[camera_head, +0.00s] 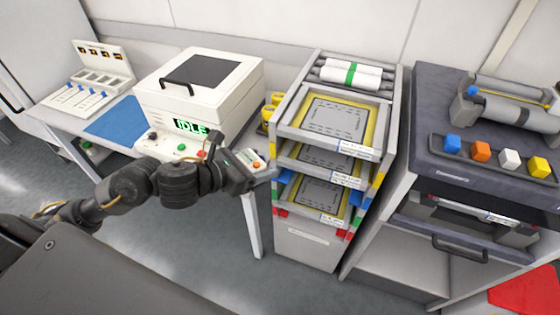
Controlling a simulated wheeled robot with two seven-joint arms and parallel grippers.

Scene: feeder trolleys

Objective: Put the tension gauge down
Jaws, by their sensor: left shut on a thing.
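The tension gauge (247,158), a small pale device with an orange knob, shows at the tip of my left gripper (238,172). My left gripper is shut on it, over the front right corner of the blue-grey table (262,180). The fingers and part of the gauge are hidden by the gripper body. I cannot tell whether the gauge touches the table top. My right gripper is not in view.
A white machine (200,95) reading IDLE stands behind my left gripper. A blue mat (115,122) and a white stand with blue-handled tools (88,82) are to its left. A trolley with stacked trays (285,130) stands close on the right, beside a dark bench (425,90).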

